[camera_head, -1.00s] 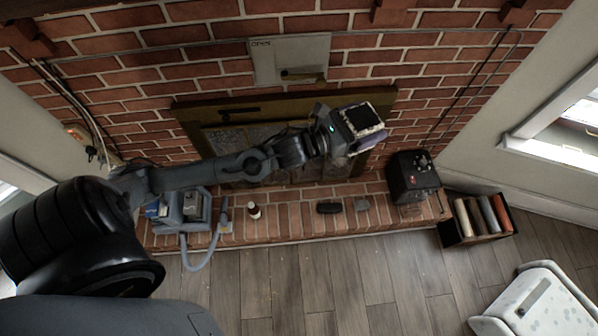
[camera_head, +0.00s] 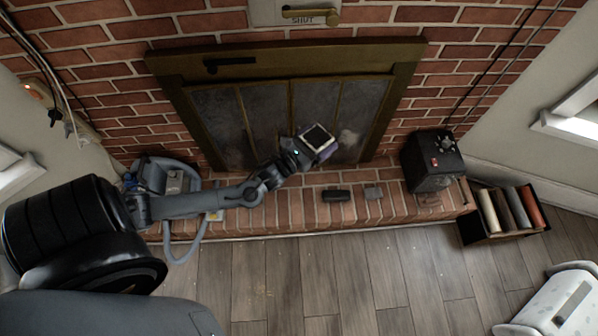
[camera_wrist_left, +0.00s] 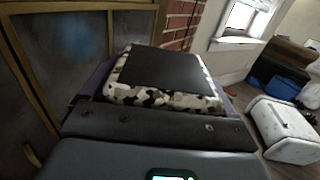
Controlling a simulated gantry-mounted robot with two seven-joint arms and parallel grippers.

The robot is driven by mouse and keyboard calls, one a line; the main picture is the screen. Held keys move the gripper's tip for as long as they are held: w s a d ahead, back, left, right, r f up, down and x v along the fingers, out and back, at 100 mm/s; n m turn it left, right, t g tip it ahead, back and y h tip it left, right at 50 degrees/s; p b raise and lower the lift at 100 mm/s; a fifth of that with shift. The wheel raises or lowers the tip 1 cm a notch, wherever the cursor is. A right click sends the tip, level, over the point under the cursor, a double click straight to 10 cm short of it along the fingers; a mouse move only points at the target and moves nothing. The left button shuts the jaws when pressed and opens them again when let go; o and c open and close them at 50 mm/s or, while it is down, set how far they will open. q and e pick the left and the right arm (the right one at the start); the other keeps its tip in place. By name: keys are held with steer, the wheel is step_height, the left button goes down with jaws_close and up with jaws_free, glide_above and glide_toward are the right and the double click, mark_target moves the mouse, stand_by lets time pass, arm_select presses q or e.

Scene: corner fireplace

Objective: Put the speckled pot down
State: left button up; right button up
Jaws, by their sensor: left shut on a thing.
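The speckled pot (camera_head: 316,134) is a small square pot with a dark top and a black, white and tan blotched side. My left gripper (camera_head: 309,146) is shut on it and holds it in front of the fireplace doors, above the brick hearth (camera_head: 290,212). In the left wrist view the pot (camera_wrist_left: 165,97) sits between the purple-edged fingers, its dark top facing the camera. Its underside is hidden. My right gripper is in neither view.
On the hearth are a grey machine with a hose (camera_head: 168,180), a black block (camera_head: 336,195), a small grey block (camera_head: 373,192) and a black box (camera_head: 432,160). A crate of rolls (camera_head: 470,232) stands right. A white speckled box (camera_head: 562,300) is at lower right.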

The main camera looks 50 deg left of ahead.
arm_select(q)
steer(key=s+a+f+n+y+b, duration=0.1)
steer(key=s+f+b, duration=0.2)
steer(key=f+b, duration=0.65)
steer(key=s+a+f+y+b, duration=0.1)
steer(key=s+f+b, duration=0.25)
steer(key=f, duration=1.15)
steer(key=b, duration=2.3)
glide_above(286, 198)
step_height(286, 198, down, 27)
step_height(286, 198, down, 4)
steer(key=b, duration=0.4)
steer(key=shift+r+n+y, duration=0.1)
steer(key=shift+n+y, duration=0.2)
steer(key=shift+s+r, duration=0.1)
steer(key=shift+a, duration=0.1)
steer(key=o, duration=1.1)
steer(key=shift+f, duration=0.2)
steer(key=shift+c, duration=0.2)
steer(key=shift+r, duration=0.1)
